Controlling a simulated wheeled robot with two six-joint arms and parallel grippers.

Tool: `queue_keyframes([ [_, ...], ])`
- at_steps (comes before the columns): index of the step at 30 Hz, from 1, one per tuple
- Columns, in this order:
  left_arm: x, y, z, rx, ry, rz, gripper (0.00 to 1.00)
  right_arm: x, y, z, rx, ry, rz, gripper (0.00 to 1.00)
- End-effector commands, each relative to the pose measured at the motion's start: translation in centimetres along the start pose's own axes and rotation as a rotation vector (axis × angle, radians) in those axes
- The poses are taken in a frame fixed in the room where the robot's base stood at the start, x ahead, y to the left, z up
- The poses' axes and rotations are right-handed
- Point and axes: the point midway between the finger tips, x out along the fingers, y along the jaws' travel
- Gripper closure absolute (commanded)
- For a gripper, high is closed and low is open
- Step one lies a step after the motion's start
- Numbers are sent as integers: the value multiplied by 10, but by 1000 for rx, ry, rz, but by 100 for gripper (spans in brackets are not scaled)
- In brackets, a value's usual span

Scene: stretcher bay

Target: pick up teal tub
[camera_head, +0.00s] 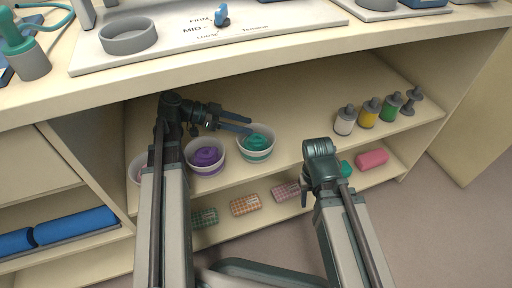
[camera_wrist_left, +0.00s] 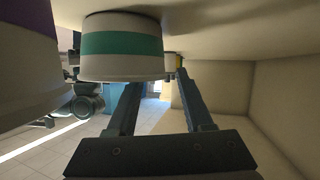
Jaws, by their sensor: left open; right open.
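The teal tub (camera_head: 256,147) is a white bowl with a teal band and teal contents. It stands upright on the upper shelf, right of a purple tub. My left gripper (camera_head: 250,125) is open, its fingers reaching right to the tub's far left rim in the head view. In the left wrist view the tub (camera_wrist_left: 122,48) looms large and inverted, close to the left finger of my gripper (camera_wrist_left: 156,80). The gap between the fingers looks empty, and I cannot tell if a finger touches the tub. My right arm's end is seen, but its jaws are hidden.
The purple tub (camera_head: 205,156) stands close on the left, with another tub partly behind my left arm. Several bottles (camera_head: 368,113) stand at the shelf's right. The counter (camera_head: 240,52) overhangs the shelf. Shelf space between teal tub and bottles is clear.

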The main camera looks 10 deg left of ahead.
Motion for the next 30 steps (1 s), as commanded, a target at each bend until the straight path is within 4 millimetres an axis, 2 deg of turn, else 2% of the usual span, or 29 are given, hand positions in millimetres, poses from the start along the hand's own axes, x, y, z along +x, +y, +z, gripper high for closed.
queue_keyframes([
  [1, 11, 1, 3, 1, 0, 4, 49, 7, -1, 0, 1, 0, 0, 50],
  [6, 32, 1, 2, 0, 0, 2, 49, 14, -1, -1, 3, 0, 0, 50],
  [16, 38, 0, 0, 0, 0, 1, 49, 15, -1, -1, 4, 0, 0, 50],
  [17, 38, 0, 0, 0, 0, 1, 50, 15, -1, -1, 4, 0, 0, 50],
  [25, 38, 0, 1, 0, 0, 0, 99, 15, -1, -1, 4, 0, 0, 50],
  [30, 38, 0, 1, 0, -1, 0, 100, 15, -1, -1, 4, 0, 0, 50],
])
